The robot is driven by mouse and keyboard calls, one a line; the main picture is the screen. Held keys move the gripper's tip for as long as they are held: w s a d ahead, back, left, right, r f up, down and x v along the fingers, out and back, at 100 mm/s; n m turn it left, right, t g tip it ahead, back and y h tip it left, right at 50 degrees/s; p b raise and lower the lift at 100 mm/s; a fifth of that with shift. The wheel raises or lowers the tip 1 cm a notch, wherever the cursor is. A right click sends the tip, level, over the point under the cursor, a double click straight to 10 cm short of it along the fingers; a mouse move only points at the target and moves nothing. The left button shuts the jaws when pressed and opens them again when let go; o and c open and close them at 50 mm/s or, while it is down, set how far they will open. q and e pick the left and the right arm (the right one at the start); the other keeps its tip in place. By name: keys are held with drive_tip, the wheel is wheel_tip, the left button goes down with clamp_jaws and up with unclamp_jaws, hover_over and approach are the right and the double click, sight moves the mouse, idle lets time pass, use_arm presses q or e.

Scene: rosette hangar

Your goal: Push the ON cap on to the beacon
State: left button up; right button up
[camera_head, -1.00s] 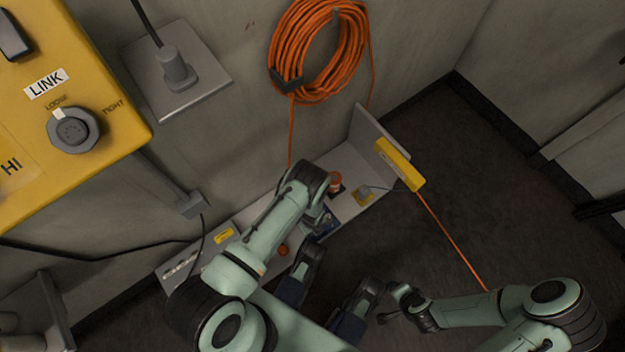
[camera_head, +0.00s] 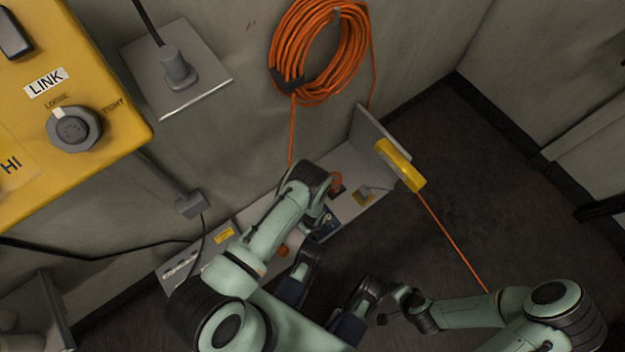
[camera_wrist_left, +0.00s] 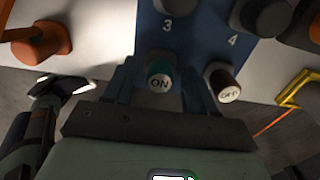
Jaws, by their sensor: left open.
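In the left wrist view the ON cap (camera_wrist_left: 159,82), dark green with a pale lettered face, stands at the near edge of a blue panel (camera_wrist_left: 198,48). My left gripper (camera_wrist_left: 160,70) is open, with one finger on each side of the ON cap; I cannot tell whether they touch it. A dark red-brown OFF cap (camera_wrist_left: 223,86) stands just right of the right finger. In the head view my left arm hides most of the panel and the caps. I cannot tell which thing is the beacon. My right gripper (camera_head: 396,304) is at lower right, away from the shelf; its jaws are unclear.
Orange round parts stand left (camera_wrist_left: 40,42) and behind my arm (camera_head: 336,181) on the shelf (camera_head: 215,258). Grey knobs (camera_wrist_left: 172,5) line the blue panel. A yellow block (camera_head: 400,165) sits on the shelf's end plate. An orange cable coil (camera_head: 320,50) hangs on the wall.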

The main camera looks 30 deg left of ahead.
use_arm(q)
drive_tip(key=shift+c, duration=0.3)
clamp_jaws()
drive_tip(key=shift+r, duration=0.15)
drive_tip(key=shift+r+p, duration=1.9)
drive_tip(key=shift+r, duration=0.95)
